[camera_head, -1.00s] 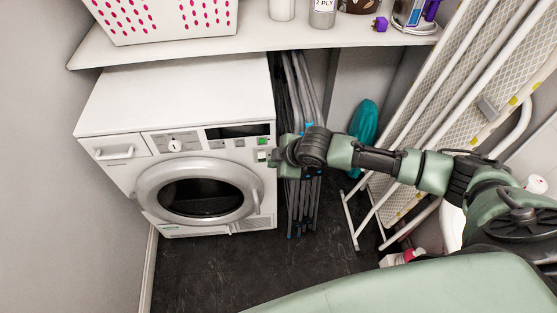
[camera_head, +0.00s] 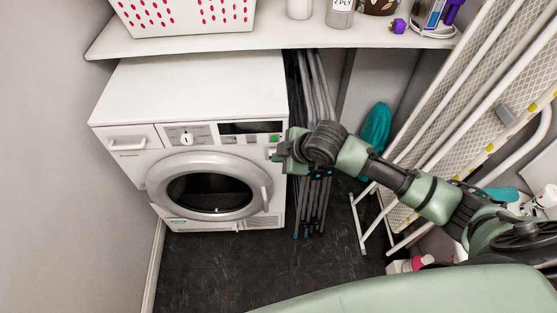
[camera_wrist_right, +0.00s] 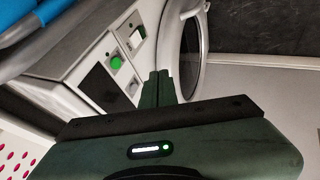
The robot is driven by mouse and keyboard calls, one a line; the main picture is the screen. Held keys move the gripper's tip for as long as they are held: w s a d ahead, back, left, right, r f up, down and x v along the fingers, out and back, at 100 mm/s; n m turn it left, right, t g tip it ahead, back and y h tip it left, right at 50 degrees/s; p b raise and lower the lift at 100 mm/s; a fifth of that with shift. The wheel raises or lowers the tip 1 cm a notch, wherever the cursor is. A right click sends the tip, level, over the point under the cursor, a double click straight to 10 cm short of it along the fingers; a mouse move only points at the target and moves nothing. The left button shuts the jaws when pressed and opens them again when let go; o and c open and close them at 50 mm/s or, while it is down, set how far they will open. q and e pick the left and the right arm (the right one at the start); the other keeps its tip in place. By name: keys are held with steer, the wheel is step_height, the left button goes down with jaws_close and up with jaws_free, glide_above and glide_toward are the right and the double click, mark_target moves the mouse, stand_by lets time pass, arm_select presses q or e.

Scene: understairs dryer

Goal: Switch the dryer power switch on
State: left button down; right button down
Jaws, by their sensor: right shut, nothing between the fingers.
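The white dryer (camera_head: 190,95) stands against the wall under the shelf, its round door (camera_head: 208,192) closed. At the right end of its control panel is a green button (camera_head: 275,138), also clear in the right wrist view (camera_wrist_right: 116,63). Beside the button in the wrist view is a small white switch (camera_wrist_right: 137,38); I cannot tell its on or off position. My right gripper (camera_head: 273,156) is at the dryer's right front edge, just below the green button, and hides the switch area in the head view. In the wrist view its fingers (camera_wrist_right: 158,82) are together and empty; contact with the panel is unclear.
Folded grey poles (camera_head: 315,90) stand close to the dryer's right side. An ironing board (camera_head: 470,110) leans at the right. The shelf (camera_head: 190,43) above holds a white basket (camera_head: 185,15) and bottles. Dark floor (camera_head: 225,265) in front of the dryer is clear.

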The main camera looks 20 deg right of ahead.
steer(key=shift+m+g, duration=0.3)
steer(key=d, duration=0.1)
steer(key=s+d+f, duration=0.1)
steer(key=d+f+b, duration=0.1)
steer(key=shift+s+f, duration=0.2)
steer(key=shift+s, duration=0.1)
steer(key=shift+f, duration=0.1)
steer(key=w+a+f+b, duration=0.1)
steer(key=w+f, duration=0.7)
steer(key=w, duration=0.1)
steer(key=shift+f, duration=0.25)
steer(key=shift+w, duration=0.1)
